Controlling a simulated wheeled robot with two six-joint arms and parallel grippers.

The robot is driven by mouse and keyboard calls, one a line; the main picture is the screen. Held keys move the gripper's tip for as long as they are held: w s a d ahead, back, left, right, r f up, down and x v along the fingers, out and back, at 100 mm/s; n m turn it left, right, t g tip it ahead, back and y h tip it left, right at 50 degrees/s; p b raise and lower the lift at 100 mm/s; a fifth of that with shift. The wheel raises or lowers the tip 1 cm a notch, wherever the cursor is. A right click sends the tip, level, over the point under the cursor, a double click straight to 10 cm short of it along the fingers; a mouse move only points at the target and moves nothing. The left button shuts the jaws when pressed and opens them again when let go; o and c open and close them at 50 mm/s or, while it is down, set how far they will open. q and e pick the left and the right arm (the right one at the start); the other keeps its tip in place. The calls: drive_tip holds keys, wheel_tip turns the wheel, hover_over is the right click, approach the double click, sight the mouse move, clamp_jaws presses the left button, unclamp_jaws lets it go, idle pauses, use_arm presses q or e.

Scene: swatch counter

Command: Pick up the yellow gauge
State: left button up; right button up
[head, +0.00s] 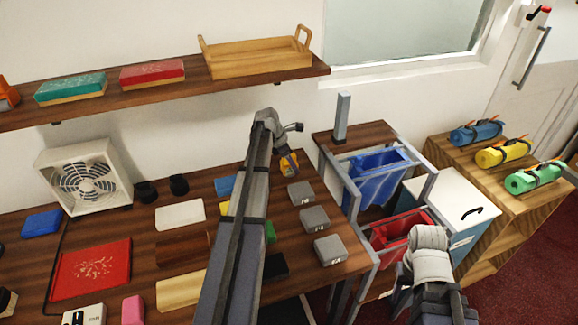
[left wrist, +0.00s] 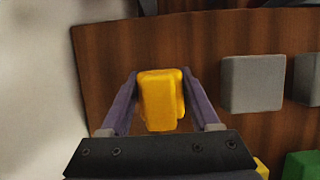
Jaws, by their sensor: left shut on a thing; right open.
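The yellow gauge (left wrist: 160,100) is a small rounded yellow block in the left wrist view. My left gripper (left wrist: 165,98) is shut on it, with a finger on each side. In the head view the gauge (head: 288,167) shows as a yellow patch at my left gripper (head: 290,160), near the back of the wooden counter, partly hidden by the gripper. I cannot tell whether the gauge is clear of the counter. Part of my right arm shows at the lower right of the head view, but its gripper is not visible.
Several grey blocks (head: 314,219) stand to the right of my left arm. A shelf (head: 190,91) hangs above. A cart with blue (head: 376,176) and red bins (head: 393,238) is right.

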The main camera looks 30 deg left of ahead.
use_arm(q)
clamp_jaws()
wheel_tip(320, 180, up, 10)
drive_tip(key=p, duration=1)
drive_tip(key=shift+r, duration=0.1)
